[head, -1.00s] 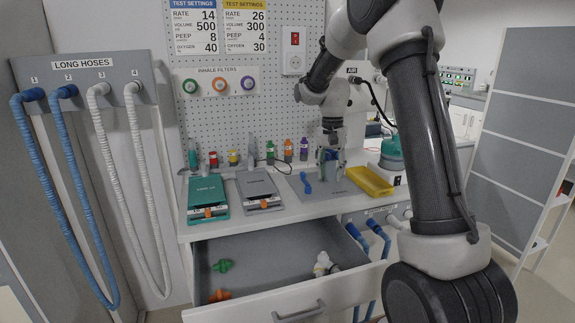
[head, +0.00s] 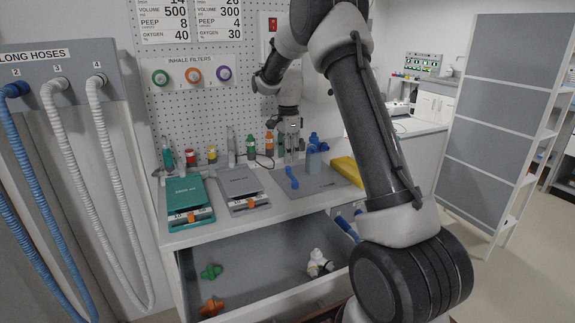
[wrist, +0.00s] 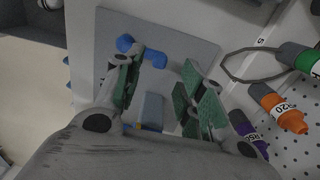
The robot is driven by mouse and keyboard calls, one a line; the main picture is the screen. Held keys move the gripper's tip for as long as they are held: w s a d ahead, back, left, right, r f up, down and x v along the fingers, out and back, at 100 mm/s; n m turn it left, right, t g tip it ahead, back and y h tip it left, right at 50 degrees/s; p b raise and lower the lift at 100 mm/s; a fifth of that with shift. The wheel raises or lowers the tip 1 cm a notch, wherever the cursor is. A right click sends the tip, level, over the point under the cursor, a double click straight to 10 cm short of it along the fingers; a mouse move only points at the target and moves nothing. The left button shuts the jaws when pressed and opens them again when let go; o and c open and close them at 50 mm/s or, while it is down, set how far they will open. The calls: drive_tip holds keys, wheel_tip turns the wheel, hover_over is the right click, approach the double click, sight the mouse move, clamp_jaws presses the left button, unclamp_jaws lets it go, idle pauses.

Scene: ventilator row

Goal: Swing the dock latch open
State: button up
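Two flat docks lie on the worktop in the head view: a teal one (head: 186,200) and a grey one (head: 240,186). Each has a small orange piece at its front edge, on the teal dock (head: 191,215) and on the grey dock (head: 249,203); I cannot tell which part is the latch. My gripper (head: 292,150) points down near the back of a grey mat (head: 325,182), right of both docks. In the wrist view my gripper (wrist: 163,88) is open, with its green-padded fingers apart. A grey-blue upright block (wrist: 152,110) shows between them; contact is unclear.
A blue piece (head: 291,178) lies on the mat, and a yellow tray (head: 347,170) stands to its right. Several coloured bottles line the back. The open drawer (head: 255,262) below holds green, orange and white fittings. Hoses hang at left.

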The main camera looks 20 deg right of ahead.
sight(288, 167)
drive_tip(key=shift+f, duration=2.2)
clamp_jaws()
